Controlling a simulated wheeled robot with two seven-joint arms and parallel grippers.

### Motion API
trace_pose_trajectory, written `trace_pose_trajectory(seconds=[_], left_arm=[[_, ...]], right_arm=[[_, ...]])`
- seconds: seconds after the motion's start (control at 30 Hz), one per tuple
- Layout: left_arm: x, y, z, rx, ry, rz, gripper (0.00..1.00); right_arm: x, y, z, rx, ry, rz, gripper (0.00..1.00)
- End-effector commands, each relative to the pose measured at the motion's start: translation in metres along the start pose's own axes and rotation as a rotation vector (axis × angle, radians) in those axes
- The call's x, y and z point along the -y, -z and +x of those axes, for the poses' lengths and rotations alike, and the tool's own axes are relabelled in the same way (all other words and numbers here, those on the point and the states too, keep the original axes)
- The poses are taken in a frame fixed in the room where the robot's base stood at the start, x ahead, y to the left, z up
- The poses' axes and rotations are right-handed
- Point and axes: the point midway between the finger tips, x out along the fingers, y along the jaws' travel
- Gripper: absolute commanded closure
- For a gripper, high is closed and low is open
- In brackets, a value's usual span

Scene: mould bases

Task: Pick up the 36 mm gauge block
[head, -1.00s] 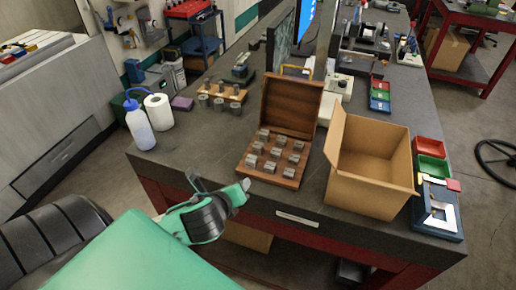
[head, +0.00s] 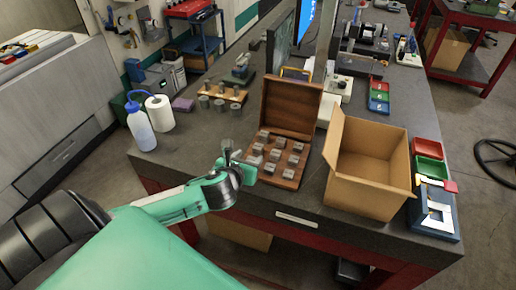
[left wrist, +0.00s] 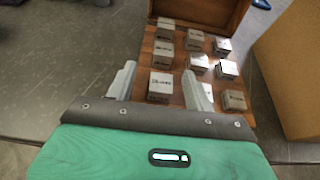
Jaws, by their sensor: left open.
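Several grey metal gauge blocks stand in rows in an open wooden case (head: 291,106). The blocks have small dark markings; I cannot read which one is 36 mm. My left gripper (head: 236,158) is at the left front corner of the case, open and empty. In the left wrist view the gripper (left wrist: 159,71) has its two fingers apart, pointing to the case. A near-row gauge block (left wrist: 160,84) shows between the fingers, seemingly beyond them; I see no contact. The right finger partly hides another block (left wrist: 206,93). My right gripper is not in view.
An open cardboard box (head: 366,184) stands right of the case. The case's raised lid is behind the blocks. A wooden stand with cylinders (head: 221,96) is further back. A white bottle (head: 140,128) and paper roll (head: 159,113) stand at the left. Bare bench top lies left of the case.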

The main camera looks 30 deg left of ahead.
Motion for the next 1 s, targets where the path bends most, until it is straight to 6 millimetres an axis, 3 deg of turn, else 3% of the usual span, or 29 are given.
trace_pose_trajectory(seconds=[0.23,0.53,0.83,1.0], left_arm=[[0.002,-0.005,0.016,0.000,0.000,-0.003,0.47],[0.004,-0.008,0.053,-0.003,-0.001,-0.002,0.47],[0.004,-0.007,0.058,-0.001,0.001,0.000,0.47],[0.004,-0.007,0.057,-0.001,0.001,0.000,0.79]], right_arm=[[0.000,0.001,-0.009,0.000,0.000,0.000,0.64],[0.000,0.002,-0.021,0.000,0.001,0.001,0.64],[0.000,0.002,-0.021,0.000,0.001,0.001,0.64],[0.000,0.002,-0.021,0.000,0.001,0.001,0.64]])
